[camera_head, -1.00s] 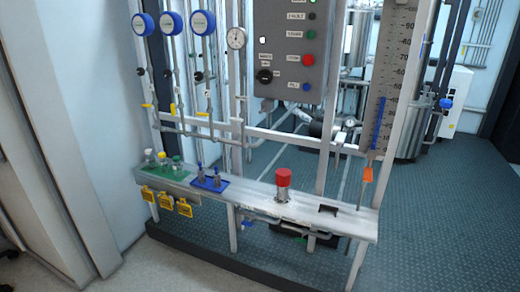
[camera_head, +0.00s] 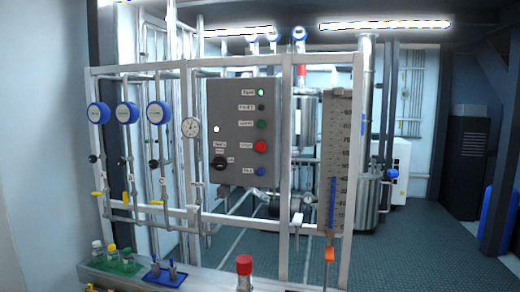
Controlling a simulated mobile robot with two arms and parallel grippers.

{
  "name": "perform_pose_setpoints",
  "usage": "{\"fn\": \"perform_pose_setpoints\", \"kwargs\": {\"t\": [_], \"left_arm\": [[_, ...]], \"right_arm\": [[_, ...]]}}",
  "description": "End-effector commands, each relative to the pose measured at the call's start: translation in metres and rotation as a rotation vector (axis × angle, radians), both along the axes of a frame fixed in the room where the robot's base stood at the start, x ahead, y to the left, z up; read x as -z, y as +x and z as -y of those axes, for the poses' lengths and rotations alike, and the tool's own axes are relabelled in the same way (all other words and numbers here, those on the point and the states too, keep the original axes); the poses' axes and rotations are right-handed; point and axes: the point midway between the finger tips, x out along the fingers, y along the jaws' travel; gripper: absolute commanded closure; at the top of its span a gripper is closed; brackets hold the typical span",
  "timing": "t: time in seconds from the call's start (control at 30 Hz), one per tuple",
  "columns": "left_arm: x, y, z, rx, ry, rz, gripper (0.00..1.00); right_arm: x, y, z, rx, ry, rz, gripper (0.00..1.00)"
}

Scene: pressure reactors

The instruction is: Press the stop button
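The stop button is a round red button (camera_head: 260,146) on the right half of a grey control panel (camera_head: 232,112), beside a small white label. A green button (camera_head: 262,124) sits above it and a blue button (camera_head: 261,171) below it. A black rotary knob (camera_head: 218,163) is at the panel's lower left. A green lamp (camera_head: 261,92) near the top looks lit. Neither of my grippers shows in the head view.
The panel hangs on a white pipe frame (camera_head: 152,67). A shelf (camera_head: 210,278) below holds a red-capped cylinder (camera_head: 244,268), a blue tray (camera_head: 166,275) and several small bottles. A scaled gauge board (camera_head: 337,160) stands to the right. Open floor (camera_head: 430,240) lies at the right.

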Motion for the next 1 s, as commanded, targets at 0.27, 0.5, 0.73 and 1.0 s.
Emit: {"fn": "perform_pose_setpoints", "kwargs": {"t": [0.27,0.5,0.73,1.0], "left_arm": [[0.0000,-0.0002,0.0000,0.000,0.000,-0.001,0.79],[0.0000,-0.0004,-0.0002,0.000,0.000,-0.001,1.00],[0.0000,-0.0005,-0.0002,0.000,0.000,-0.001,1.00],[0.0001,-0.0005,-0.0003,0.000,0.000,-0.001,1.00]], "right_arm": [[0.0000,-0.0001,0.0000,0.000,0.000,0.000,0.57],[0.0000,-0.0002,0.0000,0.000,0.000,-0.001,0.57],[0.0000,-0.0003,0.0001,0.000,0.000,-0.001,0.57],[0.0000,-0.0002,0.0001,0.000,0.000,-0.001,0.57]]}}
